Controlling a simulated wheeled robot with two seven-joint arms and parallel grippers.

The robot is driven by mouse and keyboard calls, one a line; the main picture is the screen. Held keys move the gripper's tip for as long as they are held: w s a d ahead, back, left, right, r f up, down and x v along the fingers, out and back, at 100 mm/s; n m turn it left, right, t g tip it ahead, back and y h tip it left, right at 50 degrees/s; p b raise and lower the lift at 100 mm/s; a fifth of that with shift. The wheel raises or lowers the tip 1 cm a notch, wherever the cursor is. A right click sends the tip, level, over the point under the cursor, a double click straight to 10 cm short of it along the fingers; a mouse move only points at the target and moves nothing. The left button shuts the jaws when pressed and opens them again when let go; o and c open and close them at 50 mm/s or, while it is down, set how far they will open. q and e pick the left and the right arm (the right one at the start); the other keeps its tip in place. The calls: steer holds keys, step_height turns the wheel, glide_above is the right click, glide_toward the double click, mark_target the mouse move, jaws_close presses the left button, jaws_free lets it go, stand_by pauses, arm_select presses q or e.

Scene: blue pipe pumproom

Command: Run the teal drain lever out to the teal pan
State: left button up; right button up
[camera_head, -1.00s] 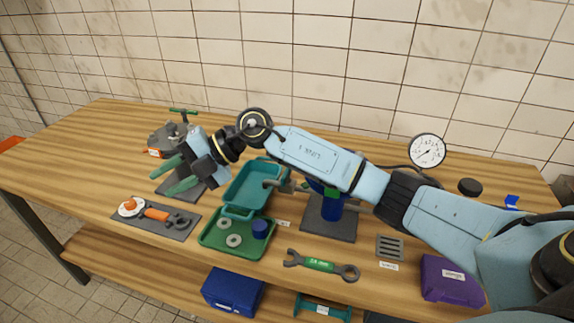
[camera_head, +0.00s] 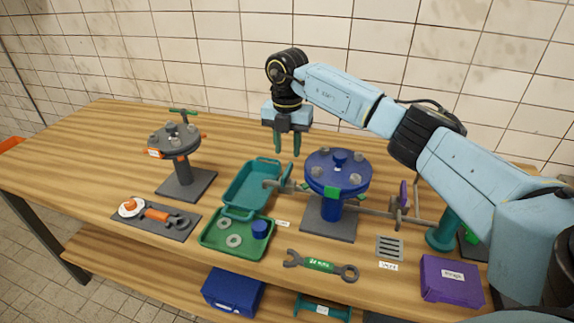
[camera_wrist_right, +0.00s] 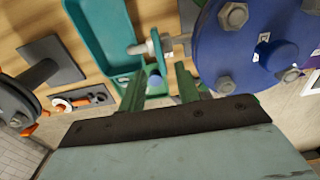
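The teal pan (camera_head: 229,211) lies on the bench left of the blue flanged stand (camera_head: 338,172); it also shows in the wrist view (camera_wrist_right: 84,22). A grey drain spout (camera_head: 271,184) runs from the stand toward the pan's right rim. The small teal drain lever (camera_head: 288,171) stands on this spout; in the wrist view the lever (camera_wrist_right: 156,68) shows a pale blue tip. My right gripper (camera_head: 287,145) points down above the lever. Its green fingers (camera_wrist_right: 160,86) are apart and empty, with the lever appearing between them. Contact is not visible. My left gripper is out of view.
A grey flanged stand (camera_head: 183,163) is at the left. A green tray (camera_head: 217,250) with washers and a blue cup sits in front of the pan. A wrench (camera_head: 320,265), a grate (camera_head: 390,247) and a purple box (camera_head: 449,281) line the front.

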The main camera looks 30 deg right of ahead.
mark_target(287, 170)
step_height(287, 170, down, 7)
steer(key=shift+r, duration=0.2)
jaws_close()
